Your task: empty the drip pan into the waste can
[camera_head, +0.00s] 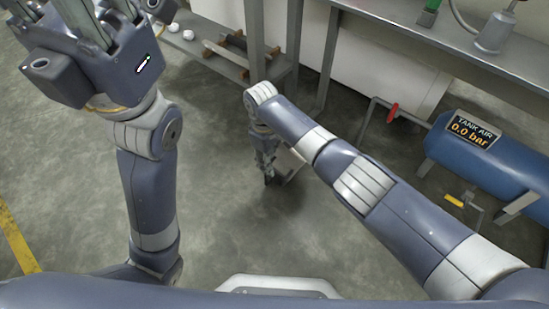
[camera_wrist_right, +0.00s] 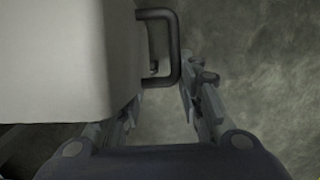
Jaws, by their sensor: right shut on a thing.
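My right gripper (camera_head: 269,172) hangs low over the floor in the middle of the head view. In the right wrist view my right gripper (camera_wrist_right: 162,92) has its fingers around a dark bracket-shaped handle (camera_wrist_right: 174,48) and is shut on it. The handle sticks out from a smooth pale container (camera_wrist_right: 55,60), which looks like the drip pan; its inside does not show. In the head view only a pale piece of it (camera_head: 291,166) shows beside the gripper. My left gripper (camera_head: 95,45) is raised at the top left, its fingertips cut off. I cannot make out a waste can.
A grey workbench (camera_head: 430,35) runs along the top right. A blue air tank (camera_head: 490,150) reading 0.0 bar stands at the right, with a red-handled valve (camera_head: 392,112) beside it. A low shelf (camera_head: 205,45) holds small parts. The concrete floor (camera_head: 225,215) is open around the gripper.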

